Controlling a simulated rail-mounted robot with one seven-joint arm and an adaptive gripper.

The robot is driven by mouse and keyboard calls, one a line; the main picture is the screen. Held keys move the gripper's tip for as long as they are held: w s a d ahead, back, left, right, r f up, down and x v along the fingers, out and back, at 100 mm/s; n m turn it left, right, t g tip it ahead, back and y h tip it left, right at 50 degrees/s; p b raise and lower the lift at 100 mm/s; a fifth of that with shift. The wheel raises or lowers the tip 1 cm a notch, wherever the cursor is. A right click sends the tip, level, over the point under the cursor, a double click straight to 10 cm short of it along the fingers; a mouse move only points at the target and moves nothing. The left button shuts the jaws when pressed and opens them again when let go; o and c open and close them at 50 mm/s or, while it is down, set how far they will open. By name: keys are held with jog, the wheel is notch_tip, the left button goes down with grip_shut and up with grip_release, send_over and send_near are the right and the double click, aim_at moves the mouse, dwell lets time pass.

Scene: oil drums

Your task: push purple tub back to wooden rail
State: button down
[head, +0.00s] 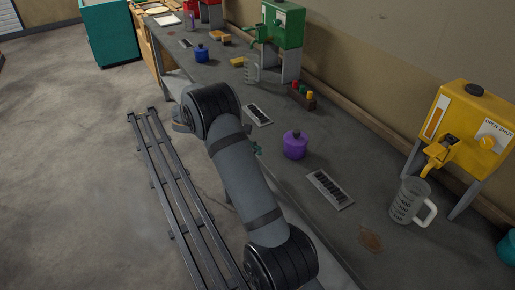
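The purple tub (295,145), with a rounded body and a small dark top, stands upright on the grey bench, right of my arm. The wooden rail (348,112) runs along the back of the bench at the foot of the wall. A strip of bare bench lies between the tub and the rail. My arm crosses the middle of the view and hides most of my gripper. Only a small dark greenish piece (257,149) shows past the arm's edge, left of the tub and apart from it; it may be a fingertip.
Drain grates (330,188) and (259,115) flank the tub. A blue tub (202,54) is farther left.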

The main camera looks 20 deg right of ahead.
aim_at(285, 155)
jog(key=x, duration=0.7)
jog(key=shift+d+p, duration=0.15)
jog(key=shift+p, duration=0.2)
jog(key=shift+w+d+p, duration=0.15)
jog(key=shift+d+p, duration=0.35)
jog(key=shift+d, duration=0.7)
jog(key=shift+w+d+f, duration=0.15)
jog(key=shift+d, duration=0.65)
